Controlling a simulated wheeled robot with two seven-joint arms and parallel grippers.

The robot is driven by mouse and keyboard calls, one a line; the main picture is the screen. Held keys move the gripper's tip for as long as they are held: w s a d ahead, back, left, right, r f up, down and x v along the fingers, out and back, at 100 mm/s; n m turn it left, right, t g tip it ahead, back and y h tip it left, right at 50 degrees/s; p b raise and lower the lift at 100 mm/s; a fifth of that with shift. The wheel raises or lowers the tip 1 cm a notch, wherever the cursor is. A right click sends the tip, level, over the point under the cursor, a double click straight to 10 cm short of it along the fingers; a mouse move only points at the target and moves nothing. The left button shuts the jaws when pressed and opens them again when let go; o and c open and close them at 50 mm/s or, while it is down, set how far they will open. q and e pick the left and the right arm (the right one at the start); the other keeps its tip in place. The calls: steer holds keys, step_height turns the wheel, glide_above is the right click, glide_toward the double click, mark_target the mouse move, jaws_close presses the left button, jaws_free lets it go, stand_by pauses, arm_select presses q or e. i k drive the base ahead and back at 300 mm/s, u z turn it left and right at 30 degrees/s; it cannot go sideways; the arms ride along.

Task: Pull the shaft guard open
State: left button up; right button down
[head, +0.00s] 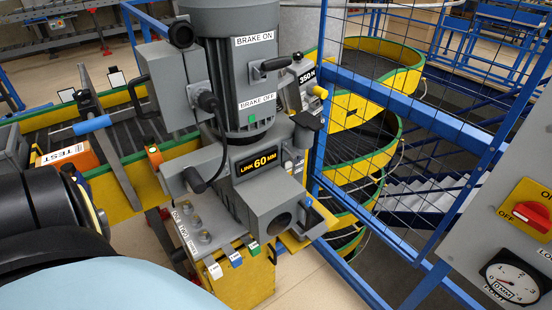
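A grey motor and gearbox unit stands in the middle of the head view. Its lower grey housing (266,199) carries a "LINK 60 MM" label (256,162) and has a round dark opening (281,224) in its front. I cannot tell for certain which part of this housing is the shaft guard; no part is marked so, and no open gap shows. The upright motor (238,60) above it bears "BRAKE ON" and "BRAKE OFF" labels and a black lever (270,66). Neither gripper shows; a dark, rounded part of my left arm fills the lower left.
A yellow-sided conveyor (115,180) runs in from the left, with an orange "TEST" box (70,159) on it. A spiral conveyor (350,105) stands behind a blue mesh fence (400,95). A grey panel (485,225) with a red knob (532,216) and dial (512,281) is at right.

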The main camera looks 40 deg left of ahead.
mark_target(275, 201)
steer(key=k, duration=0.3)
steer(key=u, duration=0.9)
